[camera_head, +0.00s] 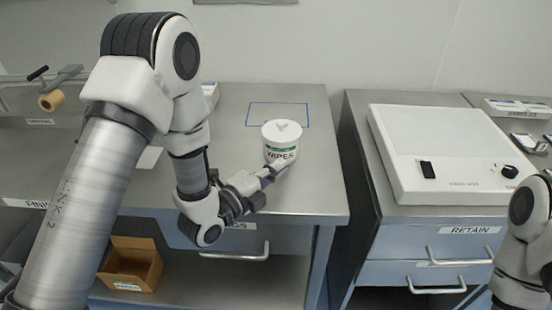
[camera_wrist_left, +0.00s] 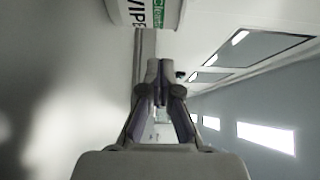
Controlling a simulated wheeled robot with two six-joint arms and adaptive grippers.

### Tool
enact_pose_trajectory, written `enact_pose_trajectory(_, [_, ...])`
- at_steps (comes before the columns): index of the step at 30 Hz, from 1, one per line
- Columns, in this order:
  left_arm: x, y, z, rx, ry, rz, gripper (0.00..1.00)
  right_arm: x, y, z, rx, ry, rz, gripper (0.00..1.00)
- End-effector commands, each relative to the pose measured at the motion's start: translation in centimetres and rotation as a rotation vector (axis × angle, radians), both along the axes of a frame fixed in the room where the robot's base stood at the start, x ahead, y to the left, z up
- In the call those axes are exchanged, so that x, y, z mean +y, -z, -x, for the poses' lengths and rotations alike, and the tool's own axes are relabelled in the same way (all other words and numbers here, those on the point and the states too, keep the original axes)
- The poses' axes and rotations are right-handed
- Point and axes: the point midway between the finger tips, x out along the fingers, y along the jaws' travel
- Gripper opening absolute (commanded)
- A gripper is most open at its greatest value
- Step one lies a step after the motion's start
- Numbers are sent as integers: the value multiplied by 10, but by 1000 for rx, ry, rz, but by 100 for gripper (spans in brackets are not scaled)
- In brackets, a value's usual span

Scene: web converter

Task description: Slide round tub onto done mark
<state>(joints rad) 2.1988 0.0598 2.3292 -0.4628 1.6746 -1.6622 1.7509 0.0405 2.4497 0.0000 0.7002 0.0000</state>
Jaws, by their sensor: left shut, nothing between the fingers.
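The round tub (camera_head: 282,141) is white with a green band and "WIPES" lettering. It stands upright on the steel bench top, near its right side. The done mark, a blue outlined rectangle (camera_head: 250,115), lies on the bench just behind the tub. My left gripper (camera_head: 270,177) is shut and empty, low at the front of the tub, with its tips at or very near the tub's lower wall; I cannot tell whether they touch. In the left wrist view the tub (camera_wrist_left: 150,14) shows at the top, beyond the shut fingertips (camera_wrist_left: 160,68). My right gripper is out of view.
A white flat instrument (camera_head: 440,150) sits on the right-hand cabinet, across a gap from the bench. An open cardboard box (camera_head: 132,264) stands on the shelf below. A tape roll (camera_head: 51,101) is at far left. The bench inside the blue outline looks clear.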

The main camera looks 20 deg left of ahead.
Motion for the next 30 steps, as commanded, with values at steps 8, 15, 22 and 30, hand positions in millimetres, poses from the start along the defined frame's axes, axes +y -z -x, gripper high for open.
enact_pose_trajectory(8, [13,-1,-36,1,-2,2,0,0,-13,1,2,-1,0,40])
enact_pose_trajectory(15, [14,1,-38,2,-1,1,0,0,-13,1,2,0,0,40])
enact_pose_trajectory(22, [17,1,-45,-1,-2,3,0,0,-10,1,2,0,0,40])
enact_pose_trajectory(30, [42,5,-108,-5,-3,1,0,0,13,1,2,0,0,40])
